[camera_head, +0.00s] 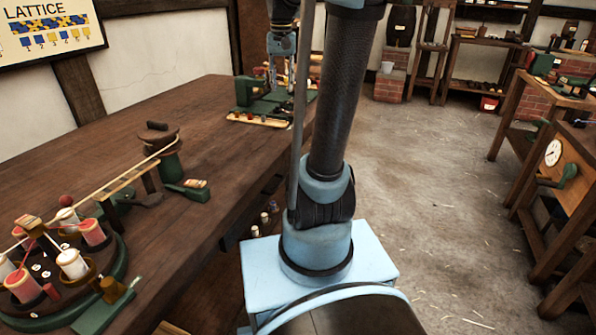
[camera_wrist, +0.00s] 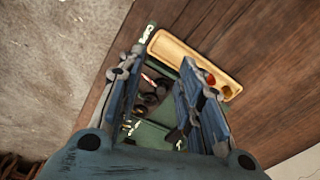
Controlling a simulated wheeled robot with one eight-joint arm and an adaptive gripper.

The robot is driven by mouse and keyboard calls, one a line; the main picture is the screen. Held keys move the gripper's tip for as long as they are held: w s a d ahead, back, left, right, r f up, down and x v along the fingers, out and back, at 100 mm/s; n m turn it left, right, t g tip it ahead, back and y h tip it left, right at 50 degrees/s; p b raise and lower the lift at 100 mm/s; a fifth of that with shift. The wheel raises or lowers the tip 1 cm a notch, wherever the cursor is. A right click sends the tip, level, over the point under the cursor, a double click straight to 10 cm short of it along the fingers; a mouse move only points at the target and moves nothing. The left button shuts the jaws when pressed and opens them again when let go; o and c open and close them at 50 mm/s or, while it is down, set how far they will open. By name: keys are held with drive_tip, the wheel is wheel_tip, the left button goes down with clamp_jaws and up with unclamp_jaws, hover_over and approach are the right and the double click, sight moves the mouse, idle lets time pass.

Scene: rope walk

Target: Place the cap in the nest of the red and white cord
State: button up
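My gripper (camera_wrist: 158,72) is open in the wrist view, its two fingers apart and nothing visibly held between them. It points down over a green device (camera_wrist: 150,135) with small dark parts. A wooden tray (camera_wrist: 178,52) lies just past the fingers; a small red round piece (camera_wrist: 210,78) and a yellowish one (camera_wrist: 227,92) are at its right end. I cannot tell which piece is the cap. A small pale and reddish bit (camera_wrist: 149,77) shows between the fingers, perhaps cord. In the head view, my gripper (camera_head: 281,72) is above the green device (camera_head: 270,103); the nest is not clear.
Open floor (camera_head: 440,180) lies right; a bench with a dial (camera_head: 553,152) stands beyond.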

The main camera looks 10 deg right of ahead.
drive_tip(key=s+f+n+t, duration=0.1)
drive_tip(key=s+f+n, duration=0.2)
drive_tip(key=s+f, duration=1.7)
drive_tip(key=s, duration=0.4)
drive_tip(key=shift+s+a+f+t, duration=0.15)
drive_tip(key=shift+s+f+t, duration=0.05)
drive_tip(key=shift+f+t, duration=0.15)
drive_tip(key=shift+s, duration=0.1)
